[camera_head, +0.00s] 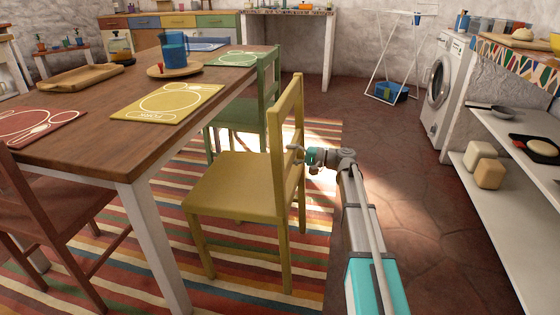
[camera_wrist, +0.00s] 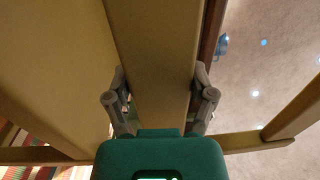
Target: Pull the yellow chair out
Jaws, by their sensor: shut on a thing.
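The yellow chair (camera_head: 240,184) stands upright on the striped rug, at the right side of the wooden table (camera_head: 135,160). Its backrest is on the right and its seat faces the table. My gripper (camera_head: 296,150) reaches in from the right at the backrest. In the wrist view, the fingers of my gripper (camera_wrist: 160,98) lie on both sides of a broad yellow slat (camera_wrist: 155,50) of the chair, shut on it. The fingertips are partly hidden behind the chair in the head view.
A green chair (camera_head: 262,95) stands just behind the yellow one. A brown chair (camera_head: 45,205) is at the left. The stone floor (camera_head: 420,235) on the right is open up to white shelves (camera_head: 500,205) and a washing machine (camera_head: 440,88). A drying rack (camera_head: 398,50) stands at the back.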

